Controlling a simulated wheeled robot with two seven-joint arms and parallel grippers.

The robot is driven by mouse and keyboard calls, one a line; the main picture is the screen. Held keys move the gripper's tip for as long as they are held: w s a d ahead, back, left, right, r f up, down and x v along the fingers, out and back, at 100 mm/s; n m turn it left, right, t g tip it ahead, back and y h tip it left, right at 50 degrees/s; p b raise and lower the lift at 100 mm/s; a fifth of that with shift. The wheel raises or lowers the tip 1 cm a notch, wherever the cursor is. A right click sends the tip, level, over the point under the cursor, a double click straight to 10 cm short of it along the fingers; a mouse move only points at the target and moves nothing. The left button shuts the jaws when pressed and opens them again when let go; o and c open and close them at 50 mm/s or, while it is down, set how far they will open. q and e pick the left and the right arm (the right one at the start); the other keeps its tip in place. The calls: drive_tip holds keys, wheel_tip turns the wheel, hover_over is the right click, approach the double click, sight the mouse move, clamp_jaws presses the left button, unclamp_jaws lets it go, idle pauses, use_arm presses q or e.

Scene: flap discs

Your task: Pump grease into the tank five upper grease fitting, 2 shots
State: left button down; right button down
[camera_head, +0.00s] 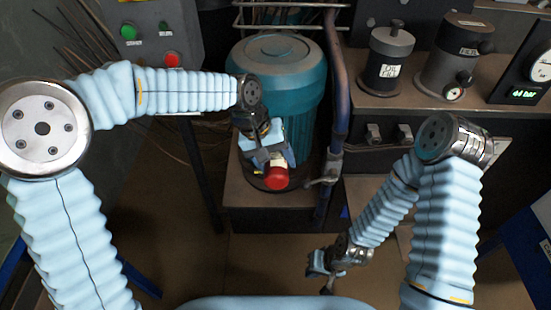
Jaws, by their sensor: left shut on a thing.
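My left gripper (268,157) points down in front of the teal motor-like tank (278,85). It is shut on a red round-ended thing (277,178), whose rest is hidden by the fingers. I cannot tell whether this is part of a grease pump. My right gripper (322,268) hangs low over the floor, right of the middle, apart from the tank; its finger opening is too small to tell. I cannot make out any grease fitting or tank number.
A control box with a green button (128,32) and a red button (172,60) stands at top left. Dark canisters (387,58) (455,55) and a gauge with a green display (523,95) sit on the right shelf. A blue pipe (342,90) runs beside the tank.

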use_arm(q)
drive_tip(key=shift+w+p, duration=0.35)
drive_tip(key=shift+w, duration=0.45)
drive_tip(key=shift+s, duration=0.15)
drive_tip(key=shift+s+b, duration=0.85)
drive_tip(key=shift+s, duration=1.05)
drive_tip(key=s+b, duration=0.1)
drive_tip(key=s, duration=0.5)
drive_tip(key=shift+s, duration=0.3)
